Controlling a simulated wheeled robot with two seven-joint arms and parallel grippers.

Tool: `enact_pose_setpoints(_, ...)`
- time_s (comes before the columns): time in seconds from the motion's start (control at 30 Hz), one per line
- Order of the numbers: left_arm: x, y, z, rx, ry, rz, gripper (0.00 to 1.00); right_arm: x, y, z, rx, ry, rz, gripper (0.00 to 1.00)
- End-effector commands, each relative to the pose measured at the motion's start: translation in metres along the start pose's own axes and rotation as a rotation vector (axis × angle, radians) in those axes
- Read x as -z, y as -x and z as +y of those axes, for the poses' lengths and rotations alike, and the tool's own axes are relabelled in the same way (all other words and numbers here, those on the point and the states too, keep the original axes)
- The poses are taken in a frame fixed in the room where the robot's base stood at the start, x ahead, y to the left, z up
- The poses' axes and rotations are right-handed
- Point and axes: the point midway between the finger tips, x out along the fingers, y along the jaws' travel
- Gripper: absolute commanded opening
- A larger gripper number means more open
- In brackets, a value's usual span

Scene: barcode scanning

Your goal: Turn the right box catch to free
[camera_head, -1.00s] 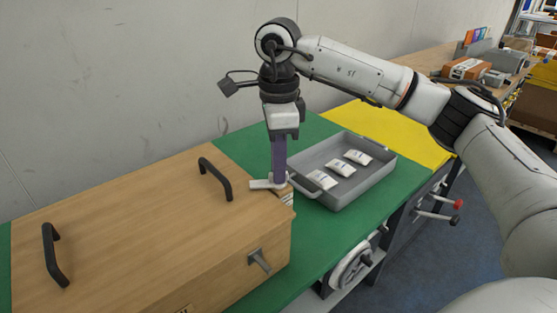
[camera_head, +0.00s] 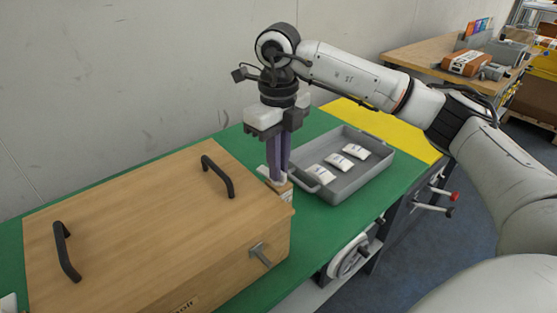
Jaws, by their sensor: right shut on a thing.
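A large wooden box (camera_head: 140,215) with two black handles stands on the green mat. My right gripper (camera_head: 276,177) points straight down at the box's right end. Its two purple fingers are shut on the right box catch, a pale piece (camera_head: 264,170) that is mostly hidden by the fingers. Below the fingertips is a small wooden block (camera_head: 287,193) with light marks, against the box's right end. My left gripper is out of view.
A grey metal fitting (camera_head: 260,254) projects from the box's front. A grey tray (camera_head: 347,190) with three white packets stands just right of my right gripper. A yellow area (camera_head: 400,130) lies behind it. A wooden table (camera_head: 425,57) with goods stands at the back right.

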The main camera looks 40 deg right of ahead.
Motion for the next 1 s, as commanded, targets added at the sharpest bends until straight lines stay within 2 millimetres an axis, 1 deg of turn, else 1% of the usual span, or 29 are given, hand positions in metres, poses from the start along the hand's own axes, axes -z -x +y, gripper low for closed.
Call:
enact_pose_setpoints(0.1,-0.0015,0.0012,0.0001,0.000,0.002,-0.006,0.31,-0.0003,0.0017,-0.0004,0.001,-0.061,-0.002,0.00)
enact_pose_setpoints(0.3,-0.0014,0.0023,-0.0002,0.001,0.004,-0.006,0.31,-0.0004,0.0013,-0.0005,0.001,-0.124,-0.002,0.00)
enact_pose_setpoints(0.87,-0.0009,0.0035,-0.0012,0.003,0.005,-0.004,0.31,-0.0007,0.0011,-0.0006,0.001,-0.151,-0.003,0.00)
enact_pose_setpoints(0.9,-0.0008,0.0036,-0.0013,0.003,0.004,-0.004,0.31,-0.0007,0.0011,-0.0006,0.000,-0.151,-0.003,0.16)
enact_pose_setpoints(0.97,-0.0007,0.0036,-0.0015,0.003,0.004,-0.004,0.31,-0.0006,0.0010,-0.0006,0.000,-0.150,-0.003,0.26)
enact_pose_setpoints(1.0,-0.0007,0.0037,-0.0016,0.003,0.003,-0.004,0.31,-0.0006,0.0009,-0.0005,0.000,-0.150,-0.003,0.28)
